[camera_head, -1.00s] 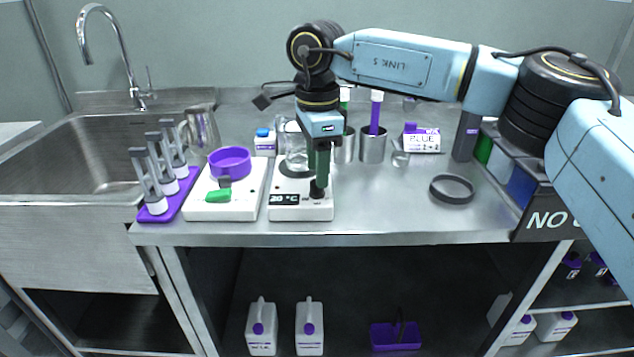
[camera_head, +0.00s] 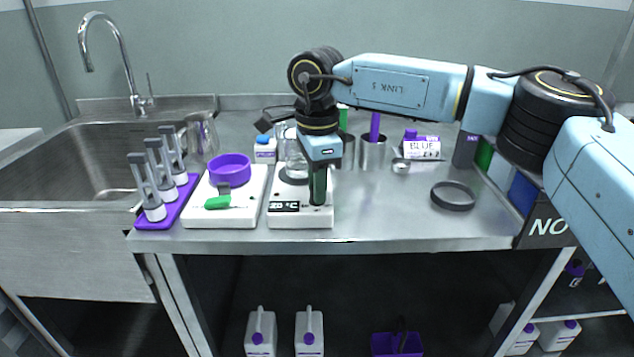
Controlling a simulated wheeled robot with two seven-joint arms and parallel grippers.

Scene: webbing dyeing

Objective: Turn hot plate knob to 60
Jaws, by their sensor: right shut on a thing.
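The hot plate (camera_head: 300,219) is a white box near the front edge of the steel bench, with a small dark display (camera_head: 285,206) on its front left that reads about 20 °C. A glass beaker (camera_head: 295,160) stands on its dark round plate. My right gripper (camera_head: 318,198) points straight down over the front right of the hot plate. It is shut on the knob, which its fingers mostly hide. My left gripper is not in view.
Left of the hot plate stands a white device (camera_head: 240,212) with a purple ring (camera_head: 230,168) and a green piece. A purple rack (camera_head: 165,212) is further left, beside the sink (camera_head: 70,165). A black ring (camera_head: 453,195) lies right on otherwise clear bench.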

